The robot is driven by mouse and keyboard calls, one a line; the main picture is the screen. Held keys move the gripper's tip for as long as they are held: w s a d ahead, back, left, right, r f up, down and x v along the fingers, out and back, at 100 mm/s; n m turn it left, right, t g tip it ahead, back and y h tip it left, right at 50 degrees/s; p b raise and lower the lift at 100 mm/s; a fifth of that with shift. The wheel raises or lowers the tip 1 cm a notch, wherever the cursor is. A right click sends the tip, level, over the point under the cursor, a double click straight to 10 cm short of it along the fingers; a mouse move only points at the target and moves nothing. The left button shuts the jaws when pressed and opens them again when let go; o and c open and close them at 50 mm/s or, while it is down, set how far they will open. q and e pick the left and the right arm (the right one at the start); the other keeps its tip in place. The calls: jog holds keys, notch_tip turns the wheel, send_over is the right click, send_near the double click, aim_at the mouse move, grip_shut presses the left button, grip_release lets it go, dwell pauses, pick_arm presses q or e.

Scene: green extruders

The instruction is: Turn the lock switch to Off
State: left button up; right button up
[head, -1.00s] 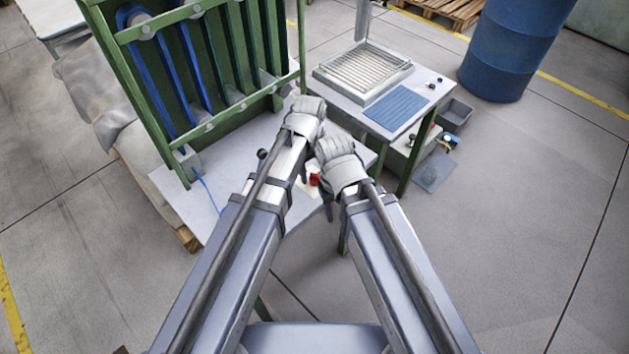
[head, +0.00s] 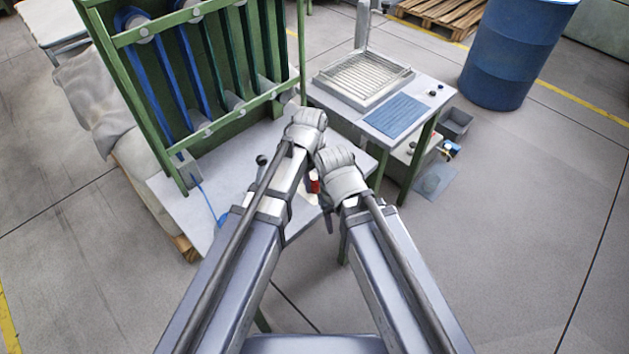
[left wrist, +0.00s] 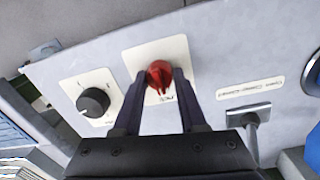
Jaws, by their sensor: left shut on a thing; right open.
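The lock switch is a red knob (left wrist: 159,77) on a cream plate on a pale grey panel in the left wrist view. My left gripper (left wrist: 157,92) is shut on the knob, one dark finger on each side of it. Small lettering on the plate is too blurred to read. In the head view a small red part (head: 314,185) shows between my two arms; my left gripper's fingertips are mostly hidden there. My right gripper (head: 327,214) is open and empty, low beside the left one; its fingers are only partly visible.
A black knob (left wrist: 93,102) on its own plate sits left of the red one. A metal handle (left wrist: 248,115) and label (left wrist: 250,88) are to the right. A green rack (head: 190,90) rises behind the panel. A side table (head: 436,98) and blue barrel (head: 513,50) stand right.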

pick_arm(q)
grip_shut()
jog(key=shift+m, duration=0.4)
jog(key=m, duration=0.7)
jog(key=shift+m+g, duration=0.3)
jog(key=shift+m, duration=1.7)
